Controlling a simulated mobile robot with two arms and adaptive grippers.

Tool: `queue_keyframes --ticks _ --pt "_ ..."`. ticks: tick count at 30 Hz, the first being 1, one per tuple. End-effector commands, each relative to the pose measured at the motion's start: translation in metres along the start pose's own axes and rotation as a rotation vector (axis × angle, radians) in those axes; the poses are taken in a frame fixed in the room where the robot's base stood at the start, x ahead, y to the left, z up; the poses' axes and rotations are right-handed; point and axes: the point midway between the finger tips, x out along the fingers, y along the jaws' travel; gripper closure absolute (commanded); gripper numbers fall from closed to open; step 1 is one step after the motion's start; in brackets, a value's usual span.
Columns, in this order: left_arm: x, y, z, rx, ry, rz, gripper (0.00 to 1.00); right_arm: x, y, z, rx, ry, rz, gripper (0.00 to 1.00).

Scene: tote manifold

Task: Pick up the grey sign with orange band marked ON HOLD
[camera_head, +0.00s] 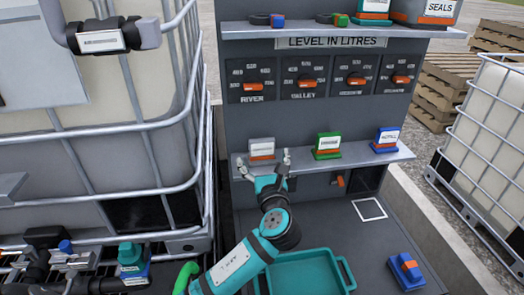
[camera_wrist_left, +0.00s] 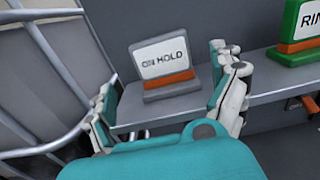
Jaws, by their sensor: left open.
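The grey sign with the orange band (camera_head: 262,149) stands upright at the left end of the lower shelf. Its white face reads ON HOLD in the left wrist view (camera_wrist_left: 165,66). My left gripper (camera_head: 264,165) is open in front of the sign and just below it. In the left wrist view its fingers (camera_wrist_left: 170,100) are spread to the left and right, with the sign beyond them in the gap. The fingers appear apart from the sign. My right gripper is not in view.
A green sign (camera_head: 327,146) and a blue sign (camera_head: 386,140) stand farther right on the lower shelf (camera_head: 360,160). A teal tray (camera_head: 300,270) lies below. A caged tank (camera_head: 120,120) is close on the left.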

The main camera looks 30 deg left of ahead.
Motion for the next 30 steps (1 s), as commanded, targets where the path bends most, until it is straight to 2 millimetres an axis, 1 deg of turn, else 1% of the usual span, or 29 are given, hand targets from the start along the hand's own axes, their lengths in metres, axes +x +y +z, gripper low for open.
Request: queue_keyframes --ticks 1,3,6,9,13,19,30 --pt "0.005 0.000 0.003 0.001 -0.001 0.002 0.06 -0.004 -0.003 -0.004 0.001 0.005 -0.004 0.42" --pt "0.015 -0.002 0.006 0.002 0.000 0.004 0.06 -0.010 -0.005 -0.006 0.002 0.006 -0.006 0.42" --pt "0.030 -0.005 0.009 0.001 0.000 0.003 0.06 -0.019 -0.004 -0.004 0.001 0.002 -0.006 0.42" --pt "0.043 -0.005 0.007 0.002 0.001 0.002 0.06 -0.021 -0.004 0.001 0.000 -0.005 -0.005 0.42" --pt "0.050 -0.005 0.005 0.001 0.001 0.001 0.06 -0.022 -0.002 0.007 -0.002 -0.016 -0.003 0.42" --pt "0.050 -0.005 0.004 0.000 0.001 0.001 0.06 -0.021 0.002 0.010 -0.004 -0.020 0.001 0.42" --pt "0.050 -0.005 0.004 0.001 0.001 0.001 0.54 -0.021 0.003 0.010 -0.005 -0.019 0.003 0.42"
